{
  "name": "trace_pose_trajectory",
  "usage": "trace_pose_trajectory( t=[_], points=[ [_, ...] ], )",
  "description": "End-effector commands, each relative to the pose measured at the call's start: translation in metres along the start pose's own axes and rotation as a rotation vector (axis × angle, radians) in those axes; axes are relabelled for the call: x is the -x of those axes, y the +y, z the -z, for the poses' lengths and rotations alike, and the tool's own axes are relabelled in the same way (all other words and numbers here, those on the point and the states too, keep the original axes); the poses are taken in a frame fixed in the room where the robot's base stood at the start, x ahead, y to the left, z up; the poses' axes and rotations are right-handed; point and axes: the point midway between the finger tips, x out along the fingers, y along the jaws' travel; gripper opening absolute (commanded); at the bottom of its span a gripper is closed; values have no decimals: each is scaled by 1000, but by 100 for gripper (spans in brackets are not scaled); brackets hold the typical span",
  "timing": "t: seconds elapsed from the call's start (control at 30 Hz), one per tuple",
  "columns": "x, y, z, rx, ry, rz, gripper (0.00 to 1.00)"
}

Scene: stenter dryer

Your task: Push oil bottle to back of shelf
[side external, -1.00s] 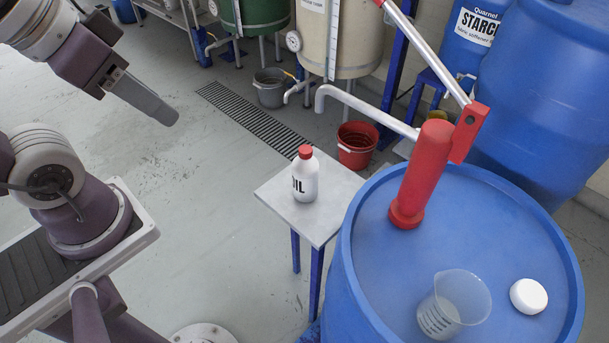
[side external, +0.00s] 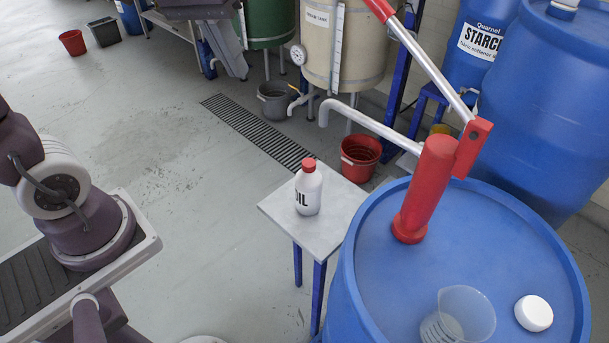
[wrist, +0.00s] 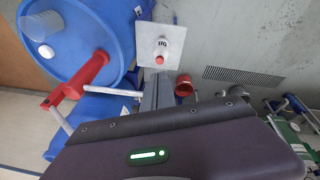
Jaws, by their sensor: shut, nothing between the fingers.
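The white oil bottle (side external: 308,190) with a red cap stands upright on a small light-grey shelf (side external: 333,221) with blue legs, left of the blue drum. In the wrist view the bottle (wrist: 162,44) is seen from above on the pale square shelf top (wrist: 175,62). My gripper (side external: 236,72) hangs at the top of the side view, well apart from the bottle. In the wrist view its grey fingers (wrist: 158,76) are together and empty, pointing towards the shelf. My wrist housing hides the lower part of that view.
A blue drum (side external: 520,230) with a red hand pump (side external: 425,190), clear beaker and white cap stands right of the shelf. The pump spout reaches out behind the bottle. A red bucket (side external: 360,158) sits behind the shelf. Open floor lies to its left.

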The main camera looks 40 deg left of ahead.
Motion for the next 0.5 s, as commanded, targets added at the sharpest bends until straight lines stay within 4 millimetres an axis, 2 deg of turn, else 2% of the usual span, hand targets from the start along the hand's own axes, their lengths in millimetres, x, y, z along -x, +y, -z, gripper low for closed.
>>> trace_pose_trajectory(
  t=[0.03,0.1,0.17,0.23,0.3,0.4,0.5],
  points=[
    [-22,1,31,77,-54,9,0],
    [-57,0,70,192,-120,20,0],
    [-94,-4,100,288,-173,33,0],
    [-144,-12,127,397,-236,53,0],
    [-198,-25,145,500,-291,76,0],
    [-266,-42,153,617,-357,107,0],
    [-313,-54,151,692,-401,128,0]
  ],
)
